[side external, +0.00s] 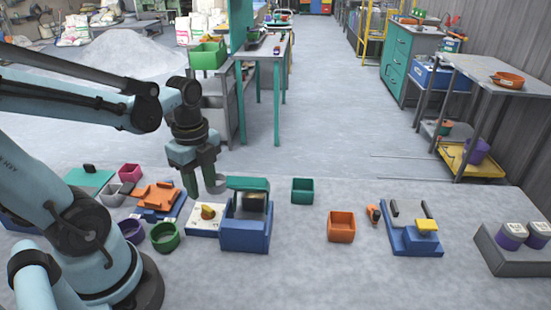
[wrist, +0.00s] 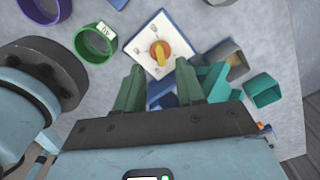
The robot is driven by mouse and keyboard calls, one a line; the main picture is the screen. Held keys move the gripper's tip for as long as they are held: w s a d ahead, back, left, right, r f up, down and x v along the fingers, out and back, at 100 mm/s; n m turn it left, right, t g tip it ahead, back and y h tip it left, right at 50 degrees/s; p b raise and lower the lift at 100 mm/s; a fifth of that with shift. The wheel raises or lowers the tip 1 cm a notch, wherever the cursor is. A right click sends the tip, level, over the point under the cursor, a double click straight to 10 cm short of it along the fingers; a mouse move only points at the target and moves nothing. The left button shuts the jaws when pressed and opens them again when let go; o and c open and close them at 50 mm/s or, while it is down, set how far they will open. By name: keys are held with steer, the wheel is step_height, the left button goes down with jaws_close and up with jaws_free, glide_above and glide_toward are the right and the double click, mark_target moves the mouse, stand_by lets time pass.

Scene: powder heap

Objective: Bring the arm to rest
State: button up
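My gripper (side external: 204,186) hangs pointing down over the bench, in front of my arm's wrist. Its two green fingers are apart with nothing between them, and the wrist view also shows the open gripper (wrist: 160,72). A white plate with a yellow-orange knob (side external: 207,211) lies below and close to the fingers; the knob also shows in the wrist view (wrist: 159,52), beyond the fingertips. A blue box with a raised green lid (side external: 246,235) stands just right of the fingers in the side view. I cannot tell the exact height of the fingertips above the bench.
A green ring-shaped cup (side external: 165,237) and a purple one (side external: 131,231) stand left of the plate. An orange tray (side external: 157,196) lies behind them.

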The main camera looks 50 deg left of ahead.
mark_target(204, 208)
steer(key=shift+f, duration=2.7)
steer(key=shift+r, duration=5.85)
steer(key=shift+f, duration=5.95)
steer(key=n, duration=0.5)
steer(key=shift+s+d, duration=0.1)
steer(key=shift+s, duration=0.05)
steer(key=n, duration=0.4)
steer(key=shift+s+n, duration=0.1)
steer(key=shift+n, duration=0.2)
steer(key=shift+r, duration=0.15)
